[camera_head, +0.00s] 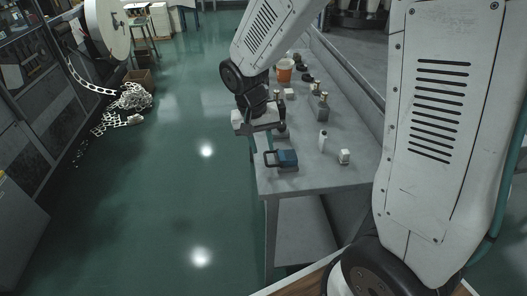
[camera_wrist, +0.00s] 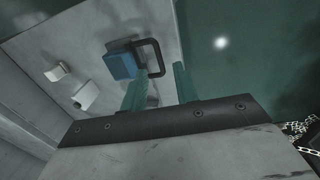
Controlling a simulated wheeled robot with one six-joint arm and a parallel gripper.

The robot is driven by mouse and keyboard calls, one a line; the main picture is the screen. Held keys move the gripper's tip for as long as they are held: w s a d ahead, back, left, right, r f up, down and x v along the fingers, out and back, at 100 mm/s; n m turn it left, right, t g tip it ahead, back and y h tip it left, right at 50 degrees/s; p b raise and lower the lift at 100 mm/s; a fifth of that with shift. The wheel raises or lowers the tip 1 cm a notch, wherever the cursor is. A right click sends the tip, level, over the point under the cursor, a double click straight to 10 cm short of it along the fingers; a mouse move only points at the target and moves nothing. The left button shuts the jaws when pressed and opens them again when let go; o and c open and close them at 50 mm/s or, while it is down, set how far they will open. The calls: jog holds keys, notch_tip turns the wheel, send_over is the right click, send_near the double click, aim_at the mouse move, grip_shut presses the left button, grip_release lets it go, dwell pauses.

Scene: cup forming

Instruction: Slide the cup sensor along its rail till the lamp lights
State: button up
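I cannot make out a cup sensor, its rail or a lamp in either view. My gripper (camera_wrist: 161,72) is open, its two greenish fingers apart with nothing held between them. In the head view my gripper (camera_head: 258,127) hangs over the near left edge of the grey bench (camera_head: 325,177). A blue block with a black loop handle (camera_head: 287,158) lies on the bench near that edge. In the wrist view the blue block (camera_wrist: 121,65) is beyond the left finger, and its handle reaches close behind that finger; I cannot tell if they touch.
An orange-brown tub (camera_head: 285,70) and several small containers stand farther back.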

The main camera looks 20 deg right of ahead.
aim_at(265, 158)
jog(key=shift+s+d+f, duration=0.1)
jog(key=shift+d+f, duration=0.05)
jog(key=shift+f, duration=0.7)
jog(key=shift+s+d+f, duration=0.1)
jog(key=shift+f, duration=0.7)
grip_shut()
jog(key=shift+w+d, duration=0.3)
jog(key=shift+w, duration=0.6)
jog(key=shift+w+d, duration=0.25)
jog(key=shift+w, duration=0.65)
grip_release()
notch_tip(265, 158, up, 8)
jog(key=a, duration=0.1)
jog(key=shift+w+a, duration=0.2)
